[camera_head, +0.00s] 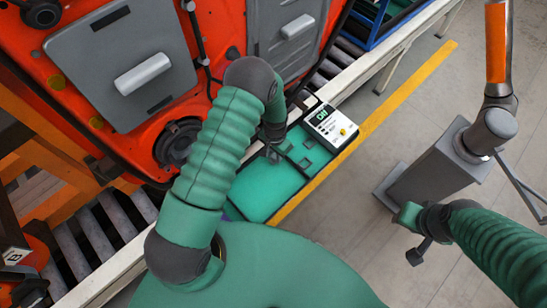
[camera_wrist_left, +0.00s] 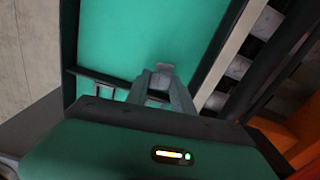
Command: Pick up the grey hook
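A small light-grey piece (camera_wrist_left: 163,68), which may be the grey hook, shows at the fingertips of my left gripper (camera_wrist_left: 160,84) in the left wrist view. It lies over the teal tray; I cannot tell whether the fingers touch or grip it. In the head view my left gripper (camera_head: 272,152) points down over the far part of the teal tray (camera_head: 262,190), mostly hidden by its own wrist. My right gripper (camera_head: 412,238) hangs at the right over the floor, far from the tray; its fingers are too unclear to read.
An orange door (camera_head: 205,45) with grey panels stands along the conveyor (camera_head: 95,235) at left. A grey pedestal (camera_head: 435,172) stands on the floor at right. A yellow floor line (camera_head: 400,90) runs between.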

